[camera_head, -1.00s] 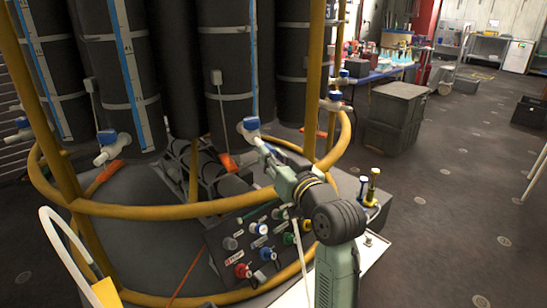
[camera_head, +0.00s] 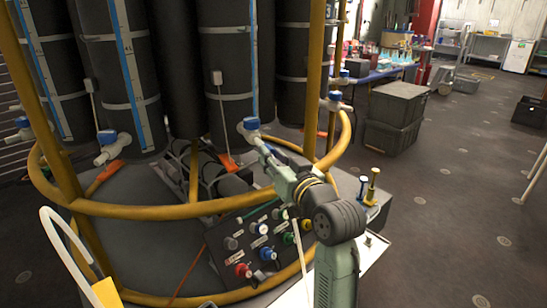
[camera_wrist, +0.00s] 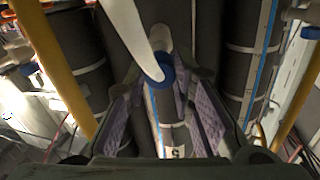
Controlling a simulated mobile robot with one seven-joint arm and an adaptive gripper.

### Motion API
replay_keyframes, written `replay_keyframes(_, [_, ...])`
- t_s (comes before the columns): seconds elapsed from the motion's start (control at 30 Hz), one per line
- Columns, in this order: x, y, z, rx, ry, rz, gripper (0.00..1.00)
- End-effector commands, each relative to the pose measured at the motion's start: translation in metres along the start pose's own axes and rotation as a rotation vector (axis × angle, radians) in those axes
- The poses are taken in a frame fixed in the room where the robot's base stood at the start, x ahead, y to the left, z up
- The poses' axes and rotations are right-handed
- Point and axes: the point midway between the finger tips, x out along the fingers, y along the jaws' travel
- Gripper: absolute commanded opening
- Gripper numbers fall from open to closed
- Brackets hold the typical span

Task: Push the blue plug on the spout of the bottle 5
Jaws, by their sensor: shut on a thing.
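My gripper (camera_head: 264,150) is at the front of the bottle rosette, with its fingertips just below a white spout with a blue top (camera_head: 250,124) on a black bottle (camera_head: 230,75). My gripper is shut on the blue plug. A label with a "5" (camera_wrist: 177,152) shows on the dark bottle behind. The exact contact of pads and plug is hard to make out.
Yellow frame rings and posts (camera_head: 180,210) surround the bottles. A panel with colored knobs (camera_head: 262,245) is below my arm. Another spout (camera_head: 112,146) is to the left. Grey crates (camera_head: 395,115) stand at the right, with open floor beyond.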

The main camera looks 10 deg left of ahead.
Motion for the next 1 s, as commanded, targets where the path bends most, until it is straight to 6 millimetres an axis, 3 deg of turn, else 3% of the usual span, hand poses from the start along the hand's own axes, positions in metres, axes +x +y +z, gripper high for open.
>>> replay_keyframes(0.77, [0.011,0.0,0.0,0.0,0.0,-0.001,0.06])
replay_keyframes(0.8, [0.011,0.0,0.0,0.0,0.0,0.0,0.24])
replay_keyframes(1.0, [0.011,0.0,0.0,0.0,0.0,0.0,0.37])
